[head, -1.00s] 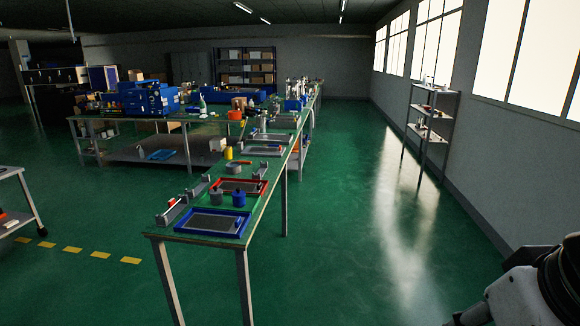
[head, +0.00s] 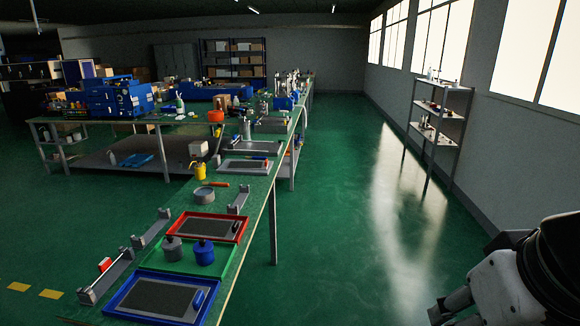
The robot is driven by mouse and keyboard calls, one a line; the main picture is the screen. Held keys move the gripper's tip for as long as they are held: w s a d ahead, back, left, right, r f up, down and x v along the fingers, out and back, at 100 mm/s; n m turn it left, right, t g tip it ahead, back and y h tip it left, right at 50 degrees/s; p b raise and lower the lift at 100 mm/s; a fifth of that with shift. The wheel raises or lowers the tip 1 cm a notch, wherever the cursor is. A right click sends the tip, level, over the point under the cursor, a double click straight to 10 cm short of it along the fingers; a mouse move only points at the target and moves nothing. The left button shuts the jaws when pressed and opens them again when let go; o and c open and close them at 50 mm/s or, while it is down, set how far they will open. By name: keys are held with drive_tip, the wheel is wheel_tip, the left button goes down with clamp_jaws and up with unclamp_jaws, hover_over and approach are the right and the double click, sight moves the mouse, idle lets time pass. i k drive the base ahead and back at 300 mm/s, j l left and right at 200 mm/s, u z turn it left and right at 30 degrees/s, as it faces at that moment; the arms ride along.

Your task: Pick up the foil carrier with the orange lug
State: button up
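I cannot make out a foil carrier with an orange lug for certain at this distance. On the long green-topped bench (head: 236,203), a small orange-red piece (head: 216,184) lies beside a round grey dish (head: 204,195). Grey rail-like pieces lie along the bench's left edge; the nearer rail (head: 108,276) bears a red block (head: 105,264). My gripper (head: 452,308) shows partly at the lower right corner, over the floor and well away from the bench. Its fingertips are dark and cut off, so its opening is unclear.
A blue-rimmed tray (head: 118,302), a green tray (head: 166,258) and a red-rimmed tray (head: 238,232) fill the bench's near end. A grey pot (head: 173,250) and a blue pot (head: 204,254) stand there. Green floor (head: 335,240) is clear right of the bench, toward a shelf rack (head: 437,118).

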sight(233, 165)
drive_tip(key=i, duration=1.95)
drive_tip(key=i+j, duration=0.1)
drive_tip(key=i, duration=1.85)
drive_tip(key=l+z, duration=0.05)
drive_tip(key=l, duration=0.05)
